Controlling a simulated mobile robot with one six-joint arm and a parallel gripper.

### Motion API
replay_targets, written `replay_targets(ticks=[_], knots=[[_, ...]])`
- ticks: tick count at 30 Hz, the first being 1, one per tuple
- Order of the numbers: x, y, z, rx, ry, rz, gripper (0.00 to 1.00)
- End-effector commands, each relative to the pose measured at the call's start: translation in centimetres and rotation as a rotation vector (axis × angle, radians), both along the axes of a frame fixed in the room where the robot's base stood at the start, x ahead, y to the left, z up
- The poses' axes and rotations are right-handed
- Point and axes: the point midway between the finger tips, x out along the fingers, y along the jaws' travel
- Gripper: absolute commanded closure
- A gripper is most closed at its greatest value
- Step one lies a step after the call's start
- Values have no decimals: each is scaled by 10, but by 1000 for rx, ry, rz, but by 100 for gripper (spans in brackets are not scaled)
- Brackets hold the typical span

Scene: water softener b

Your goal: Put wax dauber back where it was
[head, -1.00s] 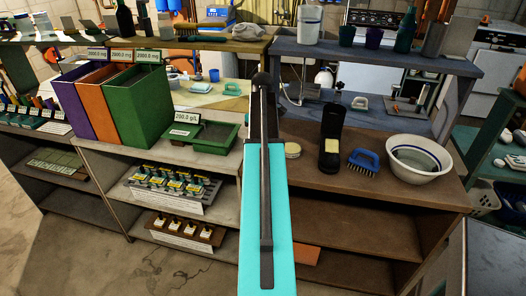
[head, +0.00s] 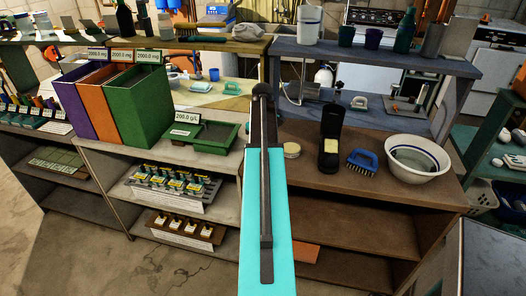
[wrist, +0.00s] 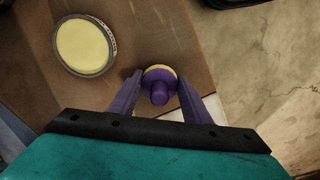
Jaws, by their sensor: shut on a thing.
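In the wrist view, my gripper (wrist: 159,90) is shut on the wax dauber (wrist: 160,86), which has a round purple knob over a yellowish base. The purple fingers hold it from both sides. A round tin of pale yellow wax (wrist: 84,45) is to the upper left, apart from the dauber. It also shows in the head view (head: 291,150) on the brown bench. In the head view my teal arm hides the gripper and dauber. I cannot tell whether the dauber touches the surface below.
The bench (head: 310,180) also holds a black object with a yellow patch (head: 331,146), a blue brush (head: 362,161) and a white bowl (head: 416,160). A green tray (head: 207,138) is to the left. Concrete floor shows beyond the wooden edge in the wrist view.

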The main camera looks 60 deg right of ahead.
Motion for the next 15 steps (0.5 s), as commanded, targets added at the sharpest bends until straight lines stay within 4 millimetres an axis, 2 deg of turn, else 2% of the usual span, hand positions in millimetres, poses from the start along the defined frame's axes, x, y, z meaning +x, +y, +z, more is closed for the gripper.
replay_targets(ticks=[15], knots=[[0,0,-11,0,0,0,92]])
